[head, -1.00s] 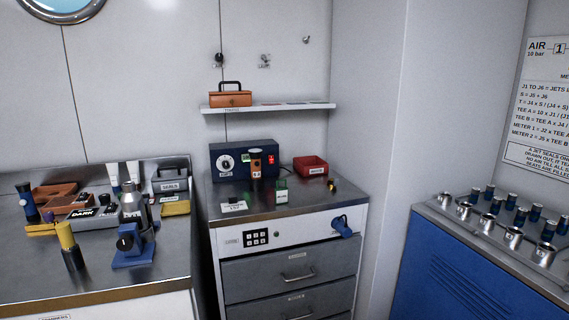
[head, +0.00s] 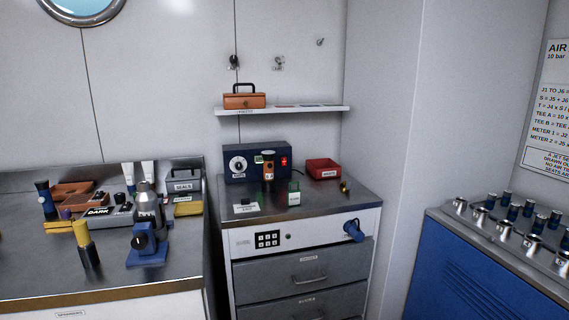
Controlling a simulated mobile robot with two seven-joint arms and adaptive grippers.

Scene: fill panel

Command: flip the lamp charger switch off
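The lamp charger appears to be the dark blue box (head: 257,164) at the back of the steel-topped drawer cabinet. It has a round white dial (head: 238,165) on its left, a small green display and a red lit switch (head: 284,161) on its right. The switch's exact position is too small to tell. An orange and black lamp-like cylinder (head: 268,168) stands upright in front of the box and hides part of its face. Neither of my grippers is in view.
A red tray (head: 322,168) stands right of the box. A green-and-white bottle (head: 294,193) and a white label card (head: 246,208) are in front. A shelf (head: 285,110) with an orange case hangs above. A cluttered bench (head: 40,275) is left; a blue cabinet (head: 470,275) is right.

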